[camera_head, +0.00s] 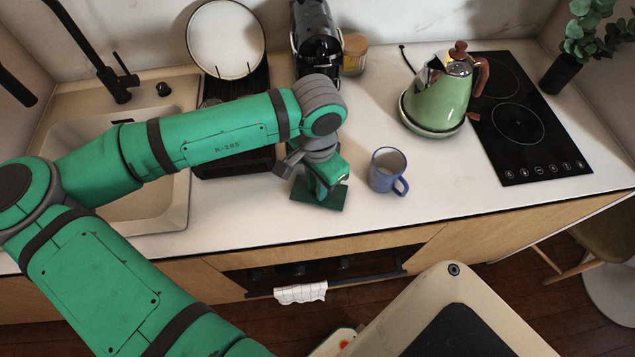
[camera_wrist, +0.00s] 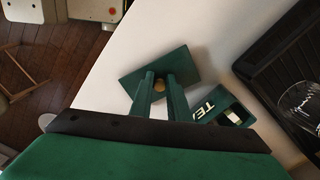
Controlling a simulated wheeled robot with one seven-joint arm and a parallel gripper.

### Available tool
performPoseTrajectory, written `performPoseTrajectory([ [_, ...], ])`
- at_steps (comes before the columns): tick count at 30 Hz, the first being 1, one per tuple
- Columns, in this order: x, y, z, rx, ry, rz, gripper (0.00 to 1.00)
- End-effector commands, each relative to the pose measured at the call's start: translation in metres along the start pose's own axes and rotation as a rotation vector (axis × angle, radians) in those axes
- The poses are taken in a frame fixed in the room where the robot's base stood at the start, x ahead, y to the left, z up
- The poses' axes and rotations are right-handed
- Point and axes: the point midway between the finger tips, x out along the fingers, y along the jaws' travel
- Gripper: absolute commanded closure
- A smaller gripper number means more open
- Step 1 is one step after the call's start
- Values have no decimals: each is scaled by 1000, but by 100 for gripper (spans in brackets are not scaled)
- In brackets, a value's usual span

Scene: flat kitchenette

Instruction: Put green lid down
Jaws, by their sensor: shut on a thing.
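The green lid (camera_wrist: 187,66) is a flat dark green rectangle with a small round brass-coloured knob (camera_wrist: 159,85). My gripper (camera_wrist: 160,80) is shut on the knob in the wrist view. In the head view the lid (camera_head: 331,197) is under my gripper (camera_head: 322,190), at or just above the white counter near its front edge. I cannot tell whether it touches the counter. A green box with white "TE" lettering (camera_wrist: 213,106) stands beside the lid in the wrist view. In the head view my arm and gripper mostly hide this box.
A blue mug (camera_head: 385,172) stands just right of the lid. The green kettle (camera_head: 440,92) and black cooktop (camera_head: 520,125) are further right. A black dish rack (camera_head: 222,165) and the sink (camera_head: 150,205) are left. The counter's front strip (camera_head: 440,208) is clear.

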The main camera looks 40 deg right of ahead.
Motion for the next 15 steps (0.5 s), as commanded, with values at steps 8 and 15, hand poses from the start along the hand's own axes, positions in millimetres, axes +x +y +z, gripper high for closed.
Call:
performPoseTrajectory([
  [8,2,0,0,0,1,-1,100],
  [15,5,0,0,0,1,-1,68],
])
